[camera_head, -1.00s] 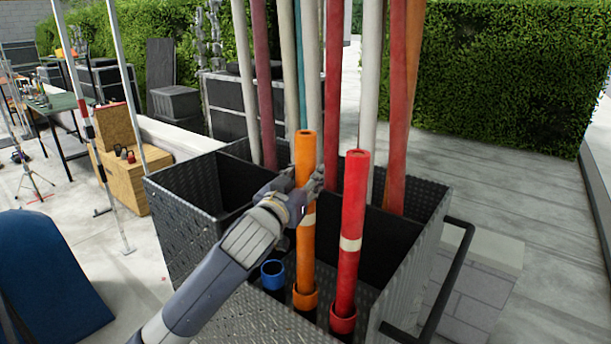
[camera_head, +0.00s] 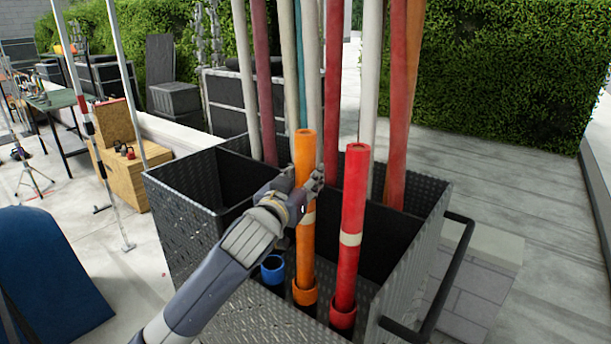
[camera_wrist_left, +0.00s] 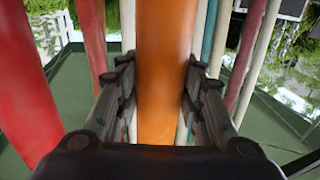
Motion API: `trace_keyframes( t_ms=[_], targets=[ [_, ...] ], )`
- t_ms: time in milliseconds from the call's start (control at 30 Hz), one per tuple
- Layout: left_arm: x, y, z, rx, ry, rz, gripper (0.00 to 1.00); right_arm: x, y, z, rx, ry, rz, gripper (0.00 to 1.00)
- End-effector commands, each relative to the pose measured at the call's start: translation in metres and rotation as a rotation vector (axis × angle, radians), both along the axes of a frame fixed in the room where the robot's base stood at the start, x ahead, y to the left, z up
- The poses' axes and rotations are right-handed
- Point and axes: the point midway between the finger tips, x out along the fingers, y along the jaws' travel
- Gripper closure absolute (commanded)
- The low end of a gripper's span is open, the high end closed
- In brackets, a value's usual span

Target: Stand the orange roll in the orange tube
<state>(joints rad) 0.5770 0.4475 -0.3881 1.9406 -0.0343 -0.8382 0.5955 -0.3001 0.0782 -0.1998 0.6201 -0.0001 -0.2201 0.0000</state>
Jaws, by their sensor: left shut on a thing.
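The orange roll (camera_head: 305,252) stands upright with its lower end in the orange tube (camera_head: 305,293), at the front of the dark metal bin. My left gripper (camera_head: 308,192) is shut on the upper part of the orange roll. In the left wrist view the orange roll (camera_wrist_left: 166,70) runs between both fingers of my left gripper (camera_wrist_left: 162,100), which touch or nearly touch its sides. How deep the roll's lower end sits is hidden by the tube's rim. My right gripper is not in view.
A red roll (camera_head: 352,215) stands in a red tube (camera_head: 343,315) just to the right. An empty blue tube (camera_head: 273,268) is to the left. Several tall rolls stand in the rear of the bin (camera_head: 185,225). A black rail (camera_head: 450,285) runs along its right side.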

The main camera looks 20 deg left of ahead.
Motion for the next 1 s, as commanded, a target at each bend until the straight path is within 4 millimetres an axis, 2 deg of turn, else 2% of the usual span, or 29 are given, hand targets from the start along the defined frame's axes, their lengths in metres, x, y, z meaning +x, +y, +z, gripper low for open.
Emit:
trace_keyframes(
  t_ms=[300,333,433,800,1000],
  targets=[
    [0.000,0.000,0.000,0.000,-0.004,0.000,1.00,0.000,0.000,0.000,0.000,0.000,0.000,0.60],
    [0.000,0.000,0.000,0.000,-0.004,0.000,0.62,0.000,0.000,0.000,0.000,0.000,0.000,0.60],
    [0.000,0.000,0.000,0.000,-0.003,0.000,0.41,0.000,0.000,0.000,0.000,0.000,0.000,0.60],
    [-0.001,0.000,-0.003,-0.001,0.003,0.000,0.41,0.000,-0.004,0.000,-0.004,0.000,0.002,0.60],
    [-0.020,0.001,-0.003,-0.001,0.002,-0.001,0.41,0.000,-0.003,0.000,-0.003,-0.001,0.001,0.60]
  ],
)
